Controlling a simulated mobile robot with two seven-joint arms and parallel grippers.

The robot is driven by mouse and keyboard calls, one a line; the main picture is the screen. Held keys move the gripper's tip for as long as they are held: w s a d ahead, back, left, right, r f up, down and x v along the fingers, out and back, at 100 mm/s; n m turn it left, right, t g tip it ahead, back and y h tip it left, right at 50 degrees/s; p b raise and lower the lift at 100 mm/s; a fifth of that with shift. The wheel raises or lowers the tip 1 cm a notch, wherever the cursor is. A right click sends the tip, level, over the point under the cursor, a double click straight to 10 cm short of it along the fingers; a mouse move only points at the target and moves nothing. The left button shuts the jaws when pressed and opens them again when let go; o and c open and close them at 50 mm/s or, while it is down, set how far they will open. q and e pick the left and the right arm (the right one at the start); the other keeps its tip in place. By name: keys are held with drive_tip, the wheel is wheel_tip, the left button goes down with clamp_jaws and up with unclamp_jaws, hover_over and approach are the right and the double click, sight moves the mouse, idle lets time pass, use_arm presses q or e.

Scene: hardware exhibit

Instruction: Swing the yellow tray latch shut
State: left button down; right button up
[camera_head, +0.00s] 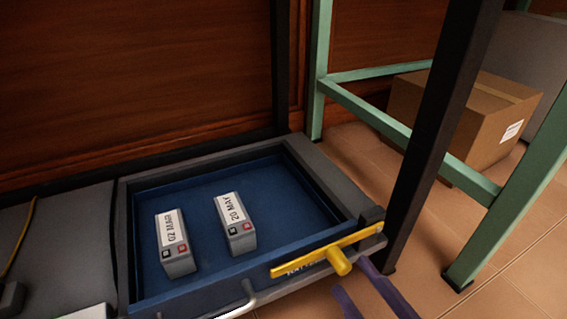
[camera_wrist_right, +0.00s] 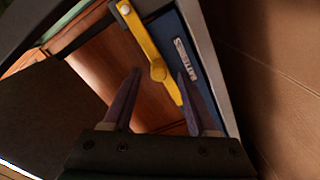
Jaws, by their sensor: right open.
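The yellow tray latch (camera_head: 310,257) is a flat bar with a round knob (camera_head: 340,262). In the head view it slants across the blue tray's (camera_head: 190,187) front right corner, its right end by a dark block (camera_head: 372,215). The latch also shows in the right wrist view (camera_wrist_right: 143,40), beside the tray's label (camera_wrist_right: 185,59). My right gripper (camera_head: 352,277) has purple fingers and is open just in front of the knob. In the right wrist view the knob appears between the fingertips (camera_wrist_right: 159,73); contact cannot be told. My left gripper is out of view.
Two grey batteries (camera_head: 176,243) (camera_head: 236,225) with white labels stand in the tray. A dark post (camera_head: 430,140) rises at right, near a green frame (camera_head: 480,188) and a cardboard box (camera_head: 465,118).

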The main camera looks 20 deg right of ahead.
drive_tip(key=s, duration=0.5)
drive_tip(key=shift+s+d, duration=0.1)
drive_tip(key=shift+d, duration=0.2)
